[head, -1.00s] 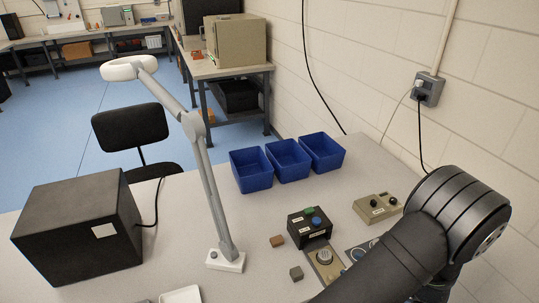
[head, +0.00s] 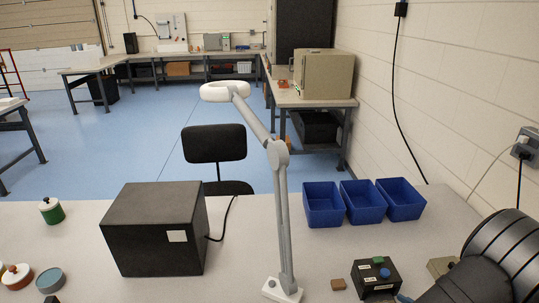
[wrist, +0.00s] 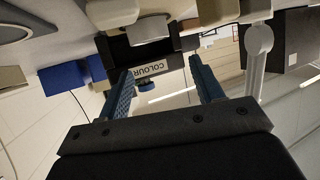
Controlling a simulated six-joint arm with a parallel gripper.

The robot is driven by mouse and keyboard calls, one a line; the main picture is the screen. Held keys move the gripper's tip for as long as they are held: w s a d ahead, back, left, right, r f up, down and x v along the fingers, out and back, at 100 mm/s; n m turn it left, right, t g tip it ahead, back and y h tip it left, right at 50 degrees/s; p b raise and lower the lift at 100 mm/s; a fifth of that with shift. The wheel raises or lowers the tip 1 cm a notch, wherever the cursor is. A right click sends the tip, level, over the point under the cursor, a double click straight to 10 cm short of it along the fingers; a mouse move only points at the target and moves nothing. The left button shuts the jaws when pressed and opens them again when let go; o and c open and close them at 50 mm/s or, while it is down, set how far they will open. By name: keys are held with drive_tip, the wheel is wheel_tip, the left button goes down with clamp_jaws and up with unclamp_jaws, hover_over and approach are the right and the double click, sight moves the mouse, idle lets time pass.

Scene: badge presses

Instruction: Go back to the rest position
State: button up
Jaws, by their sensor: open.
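My gripper (wrist: 161,70) shows in the wrist view with its two blue ridged fingers apart and nothing held between them. Beyond the fingertips is a black button box (wrist: 115,47) with a "COLOUR" label and a blue button; I cannot tell how far off it is. In the head view the black button box (head: 376,279) stands on the table with a green and a blue button on top.
Three blue bins (head: 323,205) stand at the table's back right. A grey lamp arm (head: 284,220) rises mid-table beside a large black box (head: 152,240). Round pieces (head: 51,211) sit at the left.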

idle(0.3)
wheel_tip(320, 180, down, 4)
drive_tip(key=shift+s+d+r, duration=0.1)
drive_tip(key=shift+r, duration=0.1)
drive_tip(key=v, duration=1.2)
drive_tip(key=x, duration=1.2)
drive_tip(key=shift+w+r, duration=0.2)
drive_tip(key=shift+r, duration=0.1)
drive_tip(key=r, duration=0.4)
drive_tip(key=shift+s, duration=0.35)
drive_tip(key=s+d+r, duration=0.1)
drive_tip(key=s+r, duration=0.6)
drive_tip(key=s, duration=0.4)
drive_tip(key=w+d+f+m+g+h, duration=0.2)
drive_tip(key=w+d+m+h, duration=0.6)
drive_tip(key=m+h, duration=0.5)
drive_tip(key=shift+w+d+f+g+h, duration=0.15)
drive_tip(key=shift+w+d+g+h, duration=0.2)
drive_tip(key=shift+h, duration=0.25)
